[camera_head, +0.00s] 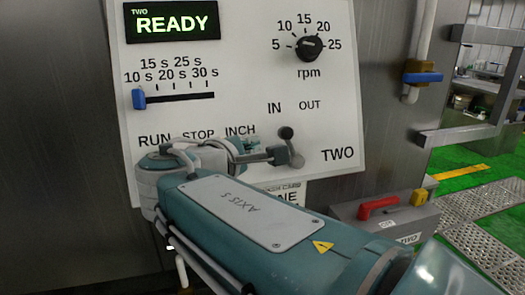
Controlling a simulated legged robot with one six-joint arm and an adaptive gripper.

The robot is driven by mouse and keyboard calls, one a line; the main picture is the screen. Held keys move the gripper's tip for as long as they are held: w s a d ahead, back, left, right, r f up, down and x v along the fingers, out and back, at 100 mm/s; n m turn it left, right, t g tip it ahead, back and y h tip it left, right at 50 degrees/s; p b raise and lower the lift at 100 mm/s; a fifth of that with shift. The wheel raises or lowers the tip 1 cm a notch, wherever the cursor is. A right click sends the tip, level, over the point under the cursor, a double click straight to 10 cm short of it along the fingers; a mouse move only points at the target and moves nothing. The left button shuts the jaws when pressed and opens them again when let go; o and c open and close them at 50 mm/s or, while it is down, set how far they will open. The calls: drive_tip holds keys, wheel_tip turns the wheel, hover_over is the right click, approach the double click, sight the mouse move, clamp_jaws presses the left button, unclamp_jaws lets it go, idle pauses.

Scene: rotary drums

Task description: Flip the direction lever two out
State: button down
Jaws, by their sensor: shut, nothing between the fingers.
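The panel marked TWO (338,154) fills the middle of the head view. The direction lever (287,133) has a dark round knob, below the IN and OUT labels. The knob is tilted up and to the left, nearer IN than OUT. My gripper (284,155) is shut and empty, reaching from the left just below the knob. Its tip overlaps the lever's lower part in the picture. I cannot tell whether it touches the lever. My arm hides the lower left of the panel, including the controls under RUN, STOP and INCH.
A ready display (172,22), a time slider with a blue knob (139,99) and an rpm dial (309,47) sit on the panel. A pipe with a blue-handled valve (422,77) and a grey box with a red handle (378,207) stand at the right.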

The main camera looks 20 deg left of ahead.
sight(287, 130)
drive_tip(key=shift+w+d+r, duration=0.15)
drive_tip(key=shift+w+d, duration=0.45)
drive_tip(key=shift+d, duration=0.1)
drive_tip(key=shift+w+d+r, duration=0.1)
drive_tip(key=shift+w+d, duration=0.5)
drive_tip(key=shift+d, duration=0.05)
drive_tip(key=shift+w+d+r+m+g, duration=0.3)
drive_tip(key=shift+r+m+g, duration=0.1)
drive_tip(key=shift+m+g, duration=0.25)
drive_tip(key=shift+w+d+r+m, duration=0.15)
drive_tip(key=shift+w+r+m, duration=0.05)
drive_tip(key=shift+m, duration=0.15)
drive_tip(key=m+g, duration=0.1)
drive_tip(key=w+d+r+m+g, duration=0.1)
drive_tip(key=shift+w+d+m+g, duration=0.2)
drive_tip(key=shift+d+m+g, duration=0.05)
drive_tip(key=shift+d+m, duration=0.05)
drive_tip(key=shift+w+d+r+m+g+y, duration=0.15)
drive_tip(key=shift+w+d+m+g, duration=0.2)
drive_tip(key=shift+d+m+g, duration=0.2)
drive_tip(key=shift+w+d+r+m+g+y, duration=0.1)
drive_tip(key=shift+w+d+m+g+y, duration=0.05)
drive_tip(key=shift+w+d+m+g, duration=0.3)
drive_tip(key=shift+d, duration=0.25)
drive_tip(key=shift+w, duration=0.1)
